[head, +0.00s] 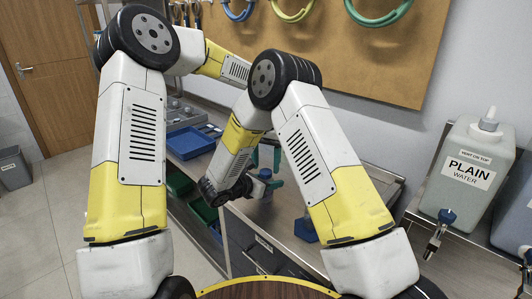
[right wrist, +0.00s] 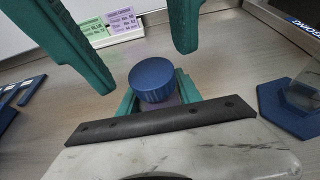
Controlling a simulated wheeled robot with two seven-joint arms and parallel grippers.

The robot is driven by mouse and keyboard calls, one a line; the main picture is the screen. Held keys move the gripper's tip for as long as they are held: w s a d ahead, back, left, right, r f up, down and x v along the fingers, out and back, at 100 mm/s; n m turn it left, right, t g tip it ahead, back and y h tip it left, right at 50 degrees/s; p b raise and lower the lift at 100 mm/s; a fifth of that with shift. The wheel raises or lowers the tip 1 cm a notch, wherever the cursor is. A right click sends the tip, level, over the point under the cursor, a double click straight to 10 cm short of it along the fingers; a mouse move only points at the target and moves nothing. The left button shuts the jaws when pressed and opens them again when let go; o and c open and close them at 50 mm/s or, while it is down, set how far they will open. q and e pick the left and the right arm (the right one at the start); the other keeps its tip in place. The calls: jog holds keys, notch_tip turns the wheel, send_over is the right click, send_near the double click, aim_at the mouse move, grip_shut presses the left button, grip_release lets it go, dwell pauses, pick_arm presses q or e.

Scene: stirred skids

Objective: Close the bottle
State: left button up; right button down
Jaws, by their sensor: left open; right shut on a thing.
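A small bottle (head: 267,187) with a blue cap (head: 265,173) stands over the bench in the head view. In the right wrist view the ridged blue cap (right wrist: 151,78) sits on top of it; I cannot tell how tightly. My right gripper (head: 262,190) comes from the left side and is shut on the bottle below the cap, hiding most of its body. My left gripper (head: 266,159) is above the cap with its green fingers pointing down.
A blue hexagonal base (right wrist: 290,112) with a clear object stands to the right in the wrist view. Green and purple label cards (right wrist: 112,27) are behind. Blue trays (head: 190,142) lie to the left on the bench. A plain water container (head: 467,170) stands far right.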

pick_arm(q)
jog(key=shift+f, duration=1)
grip_shut()
jog(key=shift+o, duration=0.8)
grip_release()
jog(key=shift+r, duration=0.1)
notch_tip(320, 180, up, 12)
